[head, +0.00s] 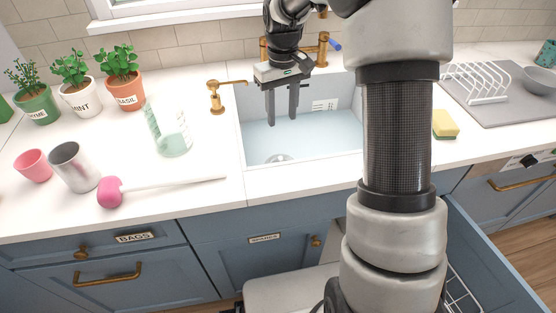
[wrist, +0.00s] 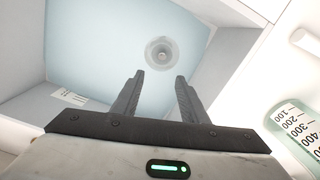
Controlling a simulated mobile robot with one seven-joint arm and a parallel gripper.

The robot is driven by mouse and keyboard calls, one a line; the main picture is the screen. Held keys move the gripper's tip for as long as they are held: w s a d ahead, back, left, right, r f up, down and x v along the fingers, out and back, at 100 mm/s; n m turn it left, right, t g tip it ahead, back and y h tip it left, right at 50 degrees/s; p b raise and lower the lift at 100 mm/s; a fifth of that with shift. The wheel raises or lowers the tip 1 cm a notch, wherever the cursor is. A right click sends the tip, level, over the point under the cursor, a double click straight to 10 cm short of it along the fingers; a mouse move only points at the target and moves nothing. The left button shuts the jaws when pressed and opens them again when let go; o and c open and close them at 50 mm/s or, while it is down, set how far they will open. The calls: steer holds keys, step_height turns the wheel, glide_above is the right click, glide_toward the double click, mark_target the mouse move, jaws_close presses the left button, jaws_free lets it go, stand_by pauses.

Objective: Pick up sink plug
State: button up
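A round grey metallic piece (wrist: 161,54) with a small raised centre sits on the floor of the sink; it looks like the sink plug at the drain, but I cannot tell plug from drain for certain. In the head view this piece (head: 278,158) is partly hidden by the sink's front rim. My gripper (head: 281,119) points down into the white sink (head: 300,142), above its floor and behind the piece. In the wrist view the fingers of my gripper (wrist: 160,76) are apart with nothing between them, and the piece lies beyond the tips.
A glass measuring jug (head: 170,135) stands left of the sink, with a brass soap dispenser (head: 216,98) behind. A sponge (head: 445,125) lies right. The sink walls surround my gripper.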

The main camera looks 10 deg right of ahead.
steer(key=b, duration=0.2)
glide_above(281, 158)
steer(key=f, duration=1)
steer(key=shift+w+d+f, duration=0.1)
steer(key=shift+w+f, duration=0.1)
steer(key=shift+f, duration=0.1)
steer(key=shift+s+f+b, duration=0.15)
steer(key=shift+f+b, duration=0.6)
steer(key=shift+f, duration=1.9)
steer(key=shift+c, duration=0.4)
jaws_close()
